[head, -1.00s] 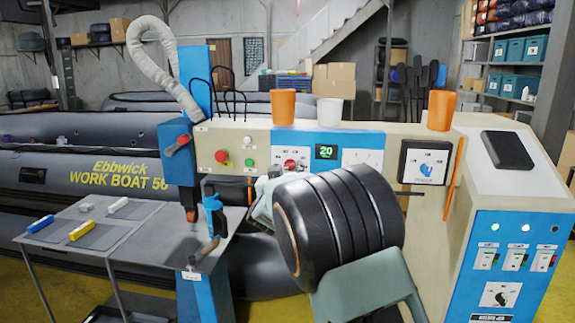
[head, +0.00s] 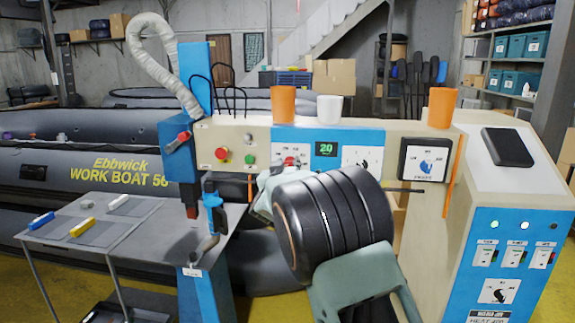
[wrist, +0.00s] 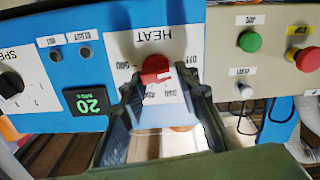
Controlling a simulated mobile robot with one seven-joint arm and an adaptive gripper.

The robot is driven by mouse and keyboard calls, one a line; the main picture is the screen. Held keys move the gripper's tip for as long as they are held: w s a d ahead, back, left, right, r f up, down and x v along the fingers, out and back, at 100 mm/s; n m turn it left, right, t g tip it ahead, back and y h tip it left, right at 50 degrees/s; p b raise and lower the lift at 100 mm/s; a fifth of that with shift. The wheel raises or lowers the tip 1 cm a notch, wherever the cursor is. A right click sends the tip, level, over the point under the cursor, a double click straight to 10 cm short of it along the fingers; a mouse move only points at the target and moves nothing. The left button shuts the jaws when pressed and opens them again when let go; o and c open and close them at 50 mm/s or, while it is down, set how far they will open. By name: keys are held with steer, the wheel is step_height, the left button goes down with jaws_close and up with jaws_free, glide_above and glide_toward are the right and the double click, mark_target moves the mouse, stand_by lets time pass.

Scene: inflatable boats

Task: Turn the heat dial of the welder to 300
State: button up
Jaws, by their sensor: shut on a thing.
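The red heat dial (wrist: 155,68) sits on the white HEAT plate (wrist: 142,48) of the welder, which appears upside down in the wrist view. My gripper (wrist: 158,88) has a finger on each side of the dial and is shut on it. The dial's red pointer part shows between the fingers, toward the lower right. The small numbers around it are partly hidden by the fingers and hard to read. In the head view my gripper (head: 268,187) is at the blue panel, and the dial (head: 291,161) shows only as a bit of red.
A green display (wrist: 88,101) reads 20. Beside it is a black speed dial (wrist: 11,83). A green button (wrist: 250,41) and a red button (wrist: 307,58) are nearby. Cups, including an orange cup (head: 283,104), stand on top of the welder. A side table (head: 95,228) is at left.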

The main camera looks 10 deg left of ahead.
steer(key=shift+m+b, duration=0.3)
steer(key=shift+b, duration=0.1)
steer(key=m+b, duration=0.2)
steer(key=shift+d+f+m, duration=0.1)
steer(key=shift+d+m, duration=0.05)
steer(key=shift+m, duration=0.15)
steer(key=shift+d+m+b, duration=0.1)
steer(key=shift+m+b, duration=1.75)
steer(key=shift+m, duration=0.45)
steer(key=o, duration=1.2)
steer(key=shift+c, duration=0.2)
steer(key=s, duration=1.2)
steer(key=shift+a+r, duration=0.2)
